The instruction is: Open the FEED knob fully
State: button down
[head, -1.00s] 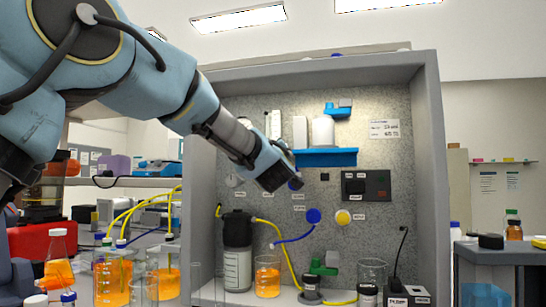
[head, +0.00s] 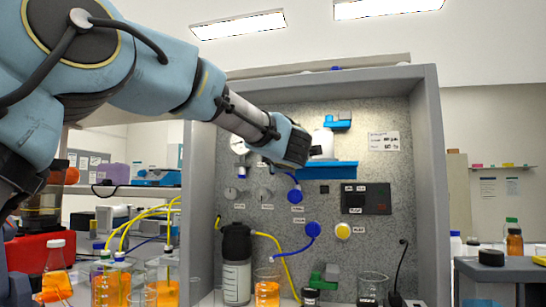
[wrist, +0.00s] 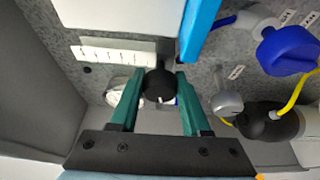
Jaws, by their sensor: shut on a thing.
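My gripper (wrist: 159,92) has its two green fingers closed on a black round knob (wrist: 159,84) in the wrist view; a pale mark shows on the knob's face. In the head view my gripper (head: 306,150) is high at the back panel, left of the blue shelf, and mostly hides what it holds. The knob's label cannot be read, so I cannot tell from lettering that it is the FEED knob. A pale round part (wrist: 120,92) shows behind the left finger.
A blue shelf (head: 330,170) is close to the gripper's right. Below are blue knobs (head: 312,229), a yellow knob (head: 343,230) and a dark switch box (head: 366,198). A black-topped bottle (head: 236,262) and orange-filled beakers (head: 267,290) stand lower. The rig's side walls (head: 428,180) frame the space.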

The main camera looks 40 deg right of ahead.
jog(key=n+g+p, duration=0.1)
jog(key=n, duration=0.2)
jog(key=shift+r+y+p, duration=0.2)
jog(key=shift+y+p, duration=0.1)
jog(key=shift+p, duration=0.05)
jog(key=n+g+p, duration=0.2)
jog(key=n, duration=0.1)
jog(key=shift+w+a+n, duration=0.1)
jog(key=shift+n, duration=0.3)
jog(key=n+g+p, duration=0.2)
jog(key=n, duration=0.1)
jog(key=shift+p, duration=0.3)
jog(key=shift+f+n+g+h+p, duration=0.15)
jog(key=shift+n+g+h+p, duration=0.45)
jog(key=shift+n, duration=0.4)
jog(key=shift+c, duration=2)
grip_release()
